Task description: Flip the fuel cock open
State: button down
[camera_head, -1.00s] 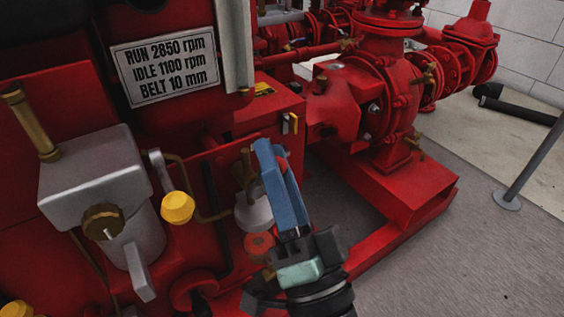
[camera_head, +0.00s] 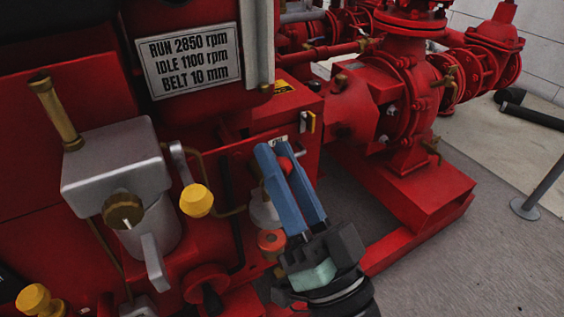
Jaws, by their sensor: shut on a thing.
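My gripper (camera_head: 277,150) reaches up from the bottom with two blue fingers, on the front of the red pumpset. A round red knob (camera_head: 284,165) sits between the fingers near their tips, and the fingers are shut on it. It looks like the handle of the fuel cock. The cock's body is mostly hidden behind the fingers. A pale grey bowl (camera_head: 262,212) shows just left of the fingers, below the knob, with a red round cap (camera_head: 271,242) under it. I cannot tell the angle of the cock's lever.
A yellow-knobbed lever (camera_head: 196,200) and a grey metal box (camera_head: 115,165) with a brass knob (camera_head: 123,211) stand to the left.

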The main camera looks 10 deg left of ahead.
jog(key=shift+a, duration=0.1)
jog(key=c, duration=0.6)
grip_release()
jog(key=p+v, duration=0.2)
jog(key=v, duration=1.1)
